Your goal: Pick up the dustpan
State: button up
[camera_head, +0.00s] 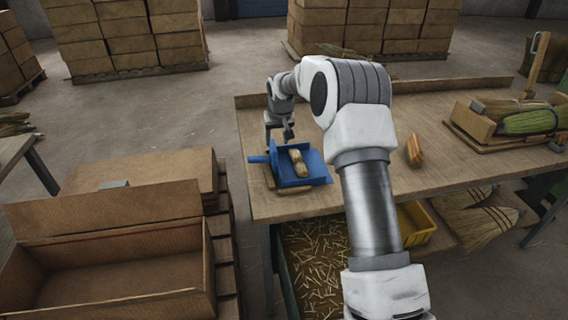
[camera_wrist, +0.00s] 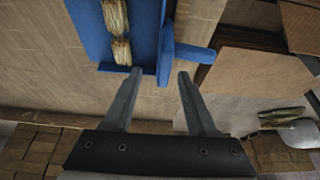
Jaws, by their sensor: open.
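The blue dustpan (camera_head: 318,166) lies near the left end of the workbench, its short handle (camera_head: 258,159) pointing left over the bench edge. Small tan bundles (camera_head: 298,168) lie in the pan. My gripper (camera_head: 279,138) is open and empty, just behind the pan in the head view. In the wrist view, the dustpan (camera_wrist: 146,35) fills the top centre, with its handle (camera_wrist: 192,52) sticking out to the right. My gripper's fingertips (camera_wrist: 159,75) are spread close to the pan's near edge; I cannot tell whether they touch it.
The wooden workbench (camera_head: 400,183) holds an orange-brown object (camera_head: 414,150) and a wooden tray with a green bundle (camera_head: 525,122) to the right. An open cardboard box (camera_head: 110,212) stands left of the bench. A yellow bin (camera_head: 413,226) sits below it.

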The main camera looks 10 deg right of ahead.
aim_at(274, 145)
jog(key=shift+a+x, duration=0.2)
jog(key=shift+x, duration=1.35)
jog(key=shift+a+x, duration=0.2)
jog(key=shift+x, duration=1.35)
jog(key=shift+w, duration=0.15)
grip_shut()
jog(key=shift+r, duration=0.1)
